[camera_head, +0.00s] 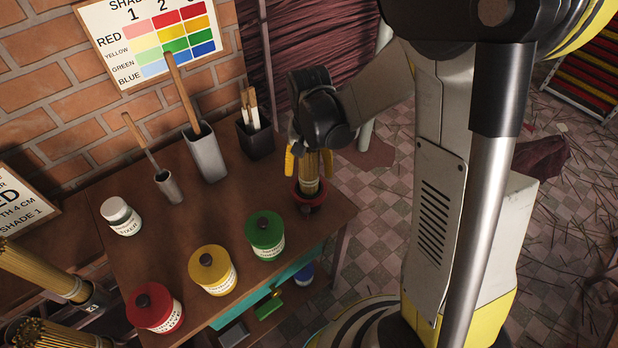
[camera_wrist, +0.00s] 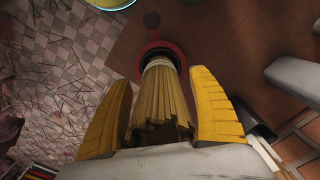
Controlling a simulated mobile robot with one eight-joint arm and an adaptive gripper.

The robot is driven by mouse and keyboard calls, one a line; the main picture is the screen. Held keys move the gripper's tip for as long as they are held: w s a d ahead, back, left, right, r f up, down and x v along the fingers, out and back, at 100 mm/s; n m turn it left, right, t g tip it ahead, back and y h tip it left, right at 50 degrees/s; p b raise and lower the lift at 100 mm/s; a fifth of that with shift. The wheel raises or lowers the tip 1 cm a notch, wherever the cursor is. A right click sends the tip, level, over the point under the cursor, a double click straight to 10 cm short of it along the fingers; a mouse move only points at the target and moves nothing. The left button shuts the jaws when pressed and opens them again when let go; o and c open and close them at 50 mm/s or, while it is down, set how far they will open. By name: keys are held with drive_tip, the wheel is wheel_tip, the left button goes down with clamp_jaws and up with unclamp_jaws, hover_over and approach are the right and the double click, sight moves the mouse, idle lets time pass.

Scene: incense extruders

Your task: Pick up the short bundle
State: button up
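A bundle of tan sticks (camera_head: 309,185) stands upright in a small dark pot with a red rim (camera_head: 309,200) at the right end of the brown table. My gripper (camera_head: 308,167) is above the pot, pointing down, with one yellow finger on each side of the bundle. In the wrist view, the bundle (camera_wrist: 159,105) lies between the fingers (camera_wrist: 161,78), with narrow gaps showing beside it. The fingers look open. The red rim (camera_wrist: 160,50) shows beyond the fingertips. The bundle's top is partly hidden by my gripper in the head view.
Red (camera_head: 155,308), yellow (camera_head: 212,270) and green (camera_head: 264,236) jars line the table's front. A white jar (camera_head: 121,217), metal cups (camera_head: 207,155) and a dark holder (camera_head: 255,138) stand behind. Other stick bundles (camera_head: 45,270) are at lower left. The table's middle is clear.

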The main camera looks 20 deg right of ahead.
drive_tip(key=c, duration=1.3)
drive_tip(key=shift+c, duration=0.2)
drive_tip(key=shift+r, duration=0.15)
wheel_tip(320, 180, up, 11)
drive_tip(key=p, duration=0.5)
wheel_tip(320, 180, up, 10)
drive_tip(key=p, duration=0.7)
